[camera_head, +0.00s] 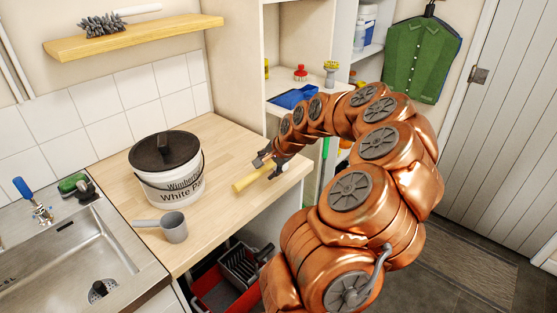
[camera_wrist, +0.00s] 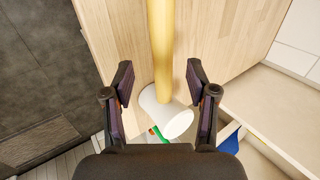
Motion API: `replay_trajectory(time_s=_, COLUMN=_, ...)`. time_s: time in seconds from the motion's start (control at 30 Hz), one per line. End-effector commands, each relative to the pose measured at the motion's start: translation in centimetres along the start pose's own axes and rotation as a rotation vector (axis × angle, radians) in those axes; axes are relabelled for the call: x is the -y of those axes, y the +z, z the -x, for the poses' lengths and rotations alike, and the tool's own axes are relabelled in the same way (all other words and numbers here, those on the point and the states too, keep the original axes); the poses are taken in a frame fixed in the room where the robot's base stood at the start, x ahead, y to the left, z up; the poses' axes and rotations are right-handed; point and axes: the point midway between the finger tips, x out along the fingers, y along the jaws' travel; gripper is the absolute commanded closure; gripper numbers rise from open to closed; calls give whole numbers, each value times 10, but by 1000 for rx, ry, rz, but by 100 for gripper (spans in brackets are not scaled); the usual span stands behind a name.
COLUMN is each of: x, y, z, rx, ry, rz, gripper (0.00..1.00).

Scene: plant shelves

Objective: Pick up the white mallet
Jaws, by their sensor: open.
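The white mallet shows in the wrist view as a white cylindrical head (camera_wrist: 166,117) with a yellow handle (camera_wrist: 160,45) running up the picture. It lies at the edge of the wooden counter. In the head view its yellow handle (camera_head: 249,180) points left, and the head is mostly hidden by my gripper. My gripper (camera_wrist: 160,84) is open and empty in the wrist view, one finger on each side of the mallet, near where handle meets head. No contact is visible. In the head view my gripper (camera_head: 273,166) is over the counter's right edge.
The sink (camera_head: 75,262) is further left. A red crate (camera_head: 217,298) sits below the counter. Shelving rises behind my arm.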

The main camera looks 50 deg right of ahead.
Motion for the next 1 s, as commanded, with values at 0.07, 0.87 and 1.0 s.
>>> replay_trajectory(time_s=0.07, x=2, y=-1, z=-3, rx=1, ry=0, rz=0, gripper=42)
replay_trajectory(time_s=0.87, x=4, y=-6, z=-48, rx=0, ry=0, rz=1, gripper=51)
replay_trajectory(time_s=1.0, x=3, y=-6, z=-48, rx=0, ry=0, rz=1, gripper=65)
